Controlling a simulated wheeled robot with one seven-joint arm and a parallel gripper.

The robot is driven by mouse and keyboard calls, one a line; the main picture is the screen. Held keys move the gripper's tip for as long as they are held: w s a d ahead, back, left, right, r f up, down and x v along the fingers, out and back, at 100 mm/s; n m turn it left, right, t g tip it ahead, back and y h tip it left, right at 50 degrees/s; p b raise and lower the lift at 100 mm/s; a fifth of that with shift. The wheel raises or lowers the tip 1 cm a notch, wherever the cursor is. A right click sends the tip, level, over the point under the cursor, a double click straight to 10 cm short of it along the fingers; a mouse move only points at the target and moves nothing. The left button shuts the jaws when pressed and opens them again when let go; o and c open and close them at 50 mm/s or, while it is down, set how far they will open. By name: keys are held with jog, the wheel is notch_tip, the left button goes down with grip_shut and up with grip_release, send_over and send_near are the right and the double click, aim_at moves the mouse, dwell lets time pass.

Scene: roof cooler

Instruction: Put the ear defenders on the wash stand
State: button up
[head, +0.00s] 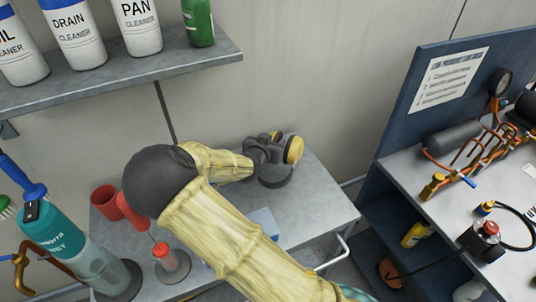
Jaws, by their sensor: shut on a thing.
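The ear defenders (293,151) have a yellow-and-black cup and a dark headband. They are in my gripper (264,150), which is dark and shut on them. Gripper and ear defenders are over the back right part of a grey metal-topped stand (325,205), which appears to be the wash stand. I cannot tell whether the ear defenders touch its top. My sleeved arm crosses in front and hides the middle of the stand and part of the gripper.
A blue-white item (264,220) lies near my arm. A shelf (120,72) with cleaner bottles is above left. A blue workbench (470,190) with copper pipework is right.

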jog(key=shift+f, duration=0.3)
jog(key=shift+f, duration=1.85)
jog(key=shift+f, duration=0.1)
jog(key=o, duration=1.1)
jog(key=shift+s+a, duration=0.1)
jog(key=v, duration=1.1)
jog(key=shift+s+a, duration=0.1)
jog(key=shift+s, duration=0.25)
